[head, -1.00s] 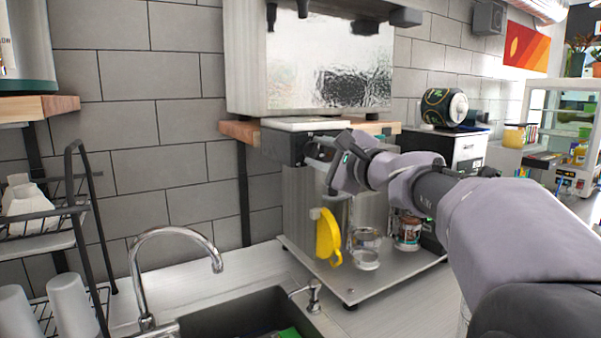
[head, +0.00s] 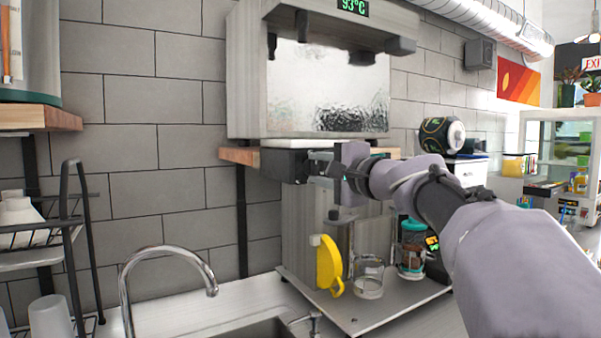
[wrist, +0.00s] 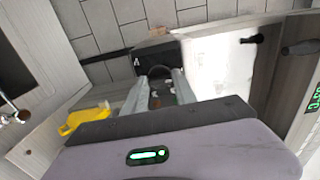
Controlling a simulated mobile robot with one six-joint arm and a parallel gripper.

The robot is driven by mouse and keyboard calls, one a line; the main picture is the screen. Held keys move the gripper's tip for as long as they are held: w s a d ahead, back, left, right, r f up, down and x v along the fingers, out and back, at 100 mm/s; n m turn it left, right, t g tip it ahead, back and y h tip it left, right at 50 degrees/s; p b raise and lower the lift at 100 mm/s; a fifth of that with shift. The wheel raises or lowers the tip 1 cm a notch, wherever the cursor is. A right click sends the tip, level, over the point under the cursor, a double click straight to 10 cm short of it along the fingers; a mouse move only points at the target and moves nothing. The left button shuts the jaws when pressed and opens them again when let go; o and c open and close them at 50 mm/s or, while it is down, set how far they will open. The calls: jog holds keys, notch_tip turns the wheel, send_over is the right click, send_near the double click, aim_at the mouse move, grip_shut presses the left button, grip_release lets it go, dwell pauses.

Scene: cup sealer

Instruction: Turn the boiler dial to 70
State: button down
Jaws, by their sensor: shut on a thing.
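The boiler (head: 330,80) is a large metal unit on a wooden shelf. Its green display (head: 353,7) reads 93°C. The display also shows sideways at the right edge of the wrist view (wrist: 313,103). A black box (head: 284,163) sits below the boiler at shelf height. In the wrist view, a dark round dial (wrist: 158,71) is on the front of this box. My gripper (head: 318,165) reaches the box from the right, its fingers on either side of the dial and shut on it. The dial's markings are hidden or too small to read.
Below stand a yellow-handled item (head: 328,265), a glass cup (head: 369,278) and a teal-lidded jar (head: 411,248) on a metal tray (head: 352,318). A faucet (head: 165,252) and a wire rack (head: 72,230) are at left. The wall beside the box is clear.

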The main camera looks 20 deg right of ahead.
jog(key=c, duration=1)
grip_release()
jog(key=s+d+p, duration=0.1)
jog(key=s+d, duration=0.2)
jog(key=s, duration=1.4)
jog(key=shift+d, duration=0.15)
jog(key=shift+f, duration=0.1)
